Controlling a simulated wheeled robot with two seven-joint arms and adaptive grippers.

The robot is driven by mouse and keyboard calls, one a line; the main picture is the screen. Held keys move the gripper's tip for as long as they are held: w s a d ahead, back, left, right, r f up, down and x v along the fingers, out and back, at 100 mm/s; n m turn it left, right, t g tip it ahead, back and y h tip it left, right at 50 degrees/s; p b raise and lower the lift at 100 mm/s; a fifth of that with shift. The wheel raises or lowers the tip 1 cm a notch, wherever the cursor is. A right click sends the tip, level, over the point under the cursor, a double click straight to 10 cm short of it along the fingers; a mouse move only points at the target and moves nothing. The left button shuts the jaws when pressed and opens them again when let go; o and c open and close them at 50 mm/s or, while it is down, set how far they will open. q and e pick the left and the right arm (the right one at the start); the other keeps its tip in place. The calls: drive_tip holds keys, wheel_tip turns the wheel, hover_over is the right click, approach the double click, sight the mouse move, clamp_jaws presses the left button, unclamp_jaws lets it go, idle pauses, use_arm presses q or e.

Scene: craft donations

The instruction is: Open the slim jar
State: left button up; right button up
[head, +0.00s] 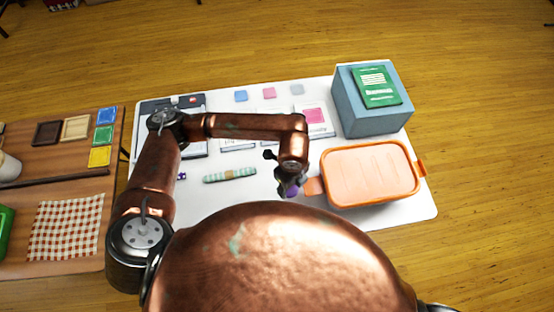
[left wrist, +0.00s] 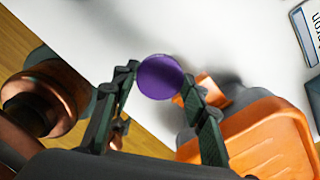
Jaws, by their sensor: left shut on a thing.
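A round purple top (left wrist: 160,77), seen from above, sits between the fingertips of my left gripper (left wrist: 161,82) in the left wrist view. I take it as the lid of the slim jar; the jar's body is hidden below it, so I cannot tell whether lid and body are joined. In the head view a bit of purple (head: 292,190) shows under my left gripper (head: 289,187), left of the orange box. My left gripper is shut on it. My right gripper is not seen in the head view.
An orange lidded box (head: 370,172) stands close to the right, its handle near the purple top. A blue-grey box (head: 370,108) with a green packet (head: 376,87) is behind it. A pale green striped roll (head: 229,175) lies left. The white tabletop (head: 400,218) is clear at the front right.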

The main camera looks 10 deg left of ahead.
use_arm(q)
drive_tip(key=w+a+f, duration=0.1)
drive_tip(key=w+f, duration=0.1)
drive_tip(key=w, duration=0.1)
drive_tip(key=w+a+f, duration=0.2)
drive_tip(key=w+f, duration=0.1)
drive_tip(key=w+a+f, duration=0.1)
drive_tip(key=w+f, duration=0.1)
drive_tip(key=w, duration=0.2)
drive_tip(key=shift+a+f+b, duration=0.25)
drive_tip(key=shift+f+b, duration=0.1)
drive_tip(key=shift+f, duration=0.05)
drive_tip(key=shift+w+a+f, duration=0.2)
drive_tip(key=shift+w+f, duration=0.3)
drive_tip(key=shift+f, duration=0.1)
drive_tip(key=shift+w+f, duration=0.15)
drive_tip(key=shift+f, duration=1.45)
drive_tip(key=shift+f, duration=0.15)
drive_tip(key=o, duration=1.3)
wheel_tip(320, 180, up, 12)
